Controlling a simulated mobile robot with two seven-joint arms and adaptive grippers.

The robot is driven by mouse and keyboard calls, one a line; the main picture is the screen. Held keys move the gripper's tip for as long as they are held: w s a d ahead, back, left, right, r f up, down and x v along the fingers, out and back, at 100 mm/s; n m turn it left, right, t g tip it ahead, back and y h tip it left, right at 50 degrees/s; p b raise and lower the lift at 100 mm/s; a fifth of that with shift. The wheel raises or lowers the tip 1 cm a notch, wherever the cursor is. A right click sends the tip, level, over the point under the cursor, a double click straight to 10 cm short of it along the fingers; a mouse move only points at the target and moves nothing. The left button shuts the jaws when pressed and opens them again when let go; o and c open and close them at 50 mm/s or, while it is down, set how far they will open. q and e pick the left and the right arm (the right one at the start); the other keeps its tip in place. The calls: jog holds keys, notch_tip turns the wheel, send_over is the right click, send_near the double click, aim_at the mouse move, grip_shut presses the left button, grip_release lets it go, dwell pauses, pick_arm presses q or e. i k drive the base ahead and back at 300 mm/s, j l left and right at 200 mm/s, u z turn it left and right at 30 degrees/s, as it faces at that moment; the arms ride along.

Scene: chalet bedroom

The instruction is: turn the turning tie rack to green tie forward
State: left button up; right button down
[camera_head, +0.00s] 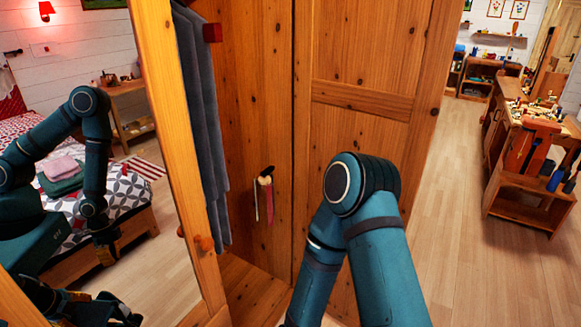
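The tie rack (265,178) is small and hangs low inside the open wardrobe, near its back corner. It has a pale round end and a dark piece on top. A red-pink tie (268,204) and a thin pale strip hang from it; I cannot make out a green tie. My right arm's elbow stands to the right of the rack, apart from it; its gripper is out of view. At the left a teal arm with a dark gripper (105,250) pointing down shows, perhaps as a mirror reflection. Its fingers are too dark to read.
Grey-blue clothes (205,120) hang left of the rack. The wardrobe door frame (172,140) with a wooden knob (205,243) stands in front of them. A bed (125,205) shows at the left. A workbench (520,185) stands at the right, beside open floor.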

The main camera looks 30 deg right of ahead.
aim_at(266, 183)
jog(key=i+l+z, duration=0.15)
jog(key=l, duration=0.15)
jog(key=i+l+z, duration=0.15)
jog(key=l, duration=0.15)
jog(key=i+l+z, duration=0.1)
jog(key=l, duration=0.2)
jog(key=i+z, duration=0.3)
jog(key=z, duration=0.15)
jog(key=i+j+z, duration=0.25)
jog(key=z, duration=0.2)
jog(key=i+j+z, duration=0.25)
jog(key=z, duration=0.2)
